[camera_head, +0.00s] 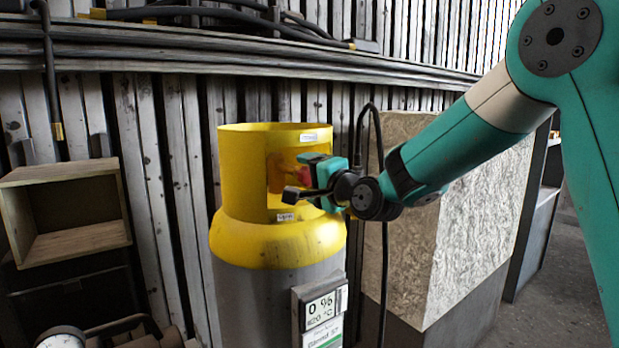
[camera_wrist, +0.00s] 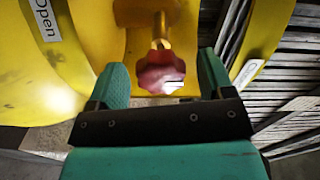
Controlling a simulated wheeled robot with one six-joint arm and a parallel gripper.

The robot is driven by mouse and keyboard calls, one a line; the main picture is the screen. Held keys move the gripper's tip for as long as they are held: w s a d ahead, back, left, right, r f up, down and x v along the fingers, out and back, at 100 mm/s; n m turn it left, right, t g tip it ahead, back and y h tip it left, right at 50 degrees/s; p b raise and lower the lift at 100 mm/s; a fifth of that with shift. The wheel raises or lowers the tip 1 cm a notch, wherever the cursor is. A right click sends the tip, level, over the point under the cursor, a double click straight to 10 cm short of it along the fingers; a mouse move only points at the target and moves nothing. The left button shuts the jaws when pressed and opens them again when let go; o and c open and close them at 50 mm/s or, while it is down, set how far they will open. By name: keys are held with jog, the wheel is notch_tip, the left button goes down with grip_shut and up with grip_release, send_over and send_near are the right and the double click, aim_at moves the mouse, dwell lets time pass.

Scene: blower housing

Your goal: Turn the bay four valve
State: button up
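The valve is a red lobed knob (camera_wrist: 160,74) on a brass stem, inside the yellow collar (camera_head: 240,165) of a grey gas cylinder (camera_head: 245,295). In the head view a sliver of red (camera_head: 303,180) shows in the collar's opening, mostly hidden by my gripper (camera_head: 318,172). In the wrist view my gripper (camera_wrist: 162,62) is open, with one teal finger on each side of the knob. A small gap shows on both sides of the knob. An "Open" label (camera_wrist: 45,18) is on the collar at left, and another label (camera_wrist: 248,74), partly readable, is at right.
A display box reading 0 % (camera_head: 320,308) hangs on the cylinder's front. A wooden box (camera_head: 65,215) stands at left. A pale rough block (camera_head: 450,230) stands behind my arm at right, with a black cable (camera_head: 384,270) before it. Slatted wall is behind.

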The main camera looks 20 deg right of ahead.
jog(key=b+v, duration=0.6)
jog(key=v, duration=1.1)
jog(key=shift+s+b, duration=0.2)
jog(key=shift+b, duration=0.1)
jog(key=s+a+f+n+g+y, duration=0.1)
jog(key=s+a+f+n+g, duration=1.15)
jog(key=s+f+n, duration=0.2)
jog(key=s+d+f+n+g+h, duration=0.2)
jog(key=s+f+n+g, duration=0.1)
jog(key=s+n+g, duration=0.1)
jog(key=s+n, duration=0.1)
jog(key=s, duration=0.1)
jog(key=shift+s+g, duration=0.3)
jog(key=shift+g, duration=0.05)
